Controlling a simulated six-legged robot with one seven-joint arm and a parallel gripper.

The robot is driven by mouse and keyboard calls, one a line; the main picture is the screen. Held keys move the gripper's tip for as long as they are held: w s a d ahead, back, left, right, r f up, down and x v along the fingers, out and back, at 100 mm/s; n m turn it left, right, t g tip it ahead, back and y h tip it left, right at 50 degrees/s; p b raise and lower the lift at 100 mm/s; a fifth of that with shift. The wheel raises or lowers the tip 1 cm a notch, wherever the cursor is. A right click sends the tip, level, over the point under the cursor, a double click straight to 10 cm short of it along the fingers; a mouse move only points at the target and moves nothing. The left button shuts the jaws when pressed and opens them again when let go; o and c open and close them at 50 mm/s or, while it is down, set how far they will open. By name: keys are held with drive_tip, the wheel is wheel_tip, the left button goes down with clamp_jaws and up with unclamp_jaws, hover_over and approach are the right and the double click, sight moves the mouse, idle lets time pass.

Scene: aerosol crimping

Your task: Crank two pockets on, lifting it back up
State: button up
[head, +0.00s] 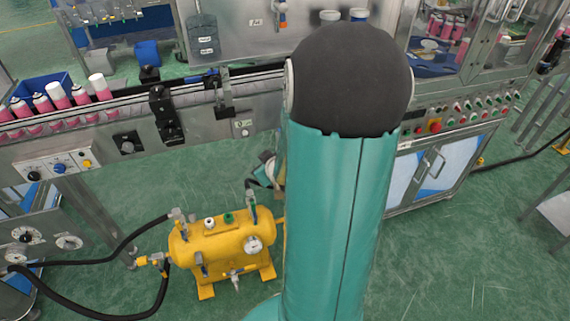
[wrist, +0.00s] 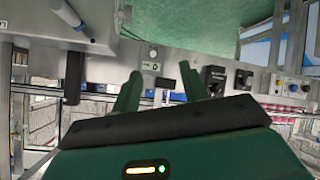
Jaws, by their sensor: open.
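My gripper (wrist: 160,84) shows in the wrist view with its two dark green fingers apart and nothing between them. In the head view my own arm hides the gripper. No crank can be picked out for certain. In the wrist view a pale grey rod (wrist: 68,14) juts from the steel at the top left, and a dark upright cylinder (wrist: 74,78) stands left of the fingers, apart from them; I cannot tell whether either is the crank. In the head view, pink cans with pockets around them (head: 446,27) stand behind the clear guard at the top right.
Pink and white cans (head: 58,95) line the conveyor (head: 205,97) at left. A yellow air tank (head: 222,238) with black hoses stands on the green floor. A control panel (head: 447,122) with a red button lies right of my arm. Floor at the lower right (head: 470,260) is clear.

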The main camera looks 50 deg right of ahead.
drive_tip(key=s+d+f+m+t+h, duration=0.55)
drive_tip(key=s+d+f, duration=0.25)
drive_tip(key=s, duration=0.4)
drive_tip(key=shift+y, duration=0.45)
drive_tip(key=shift+x, duration=4.45)
drive_tip(key=shift+a+r, duration=0.15)
clamp_jaws()
drive_tip(key=shift+w+a, duration=0.1)
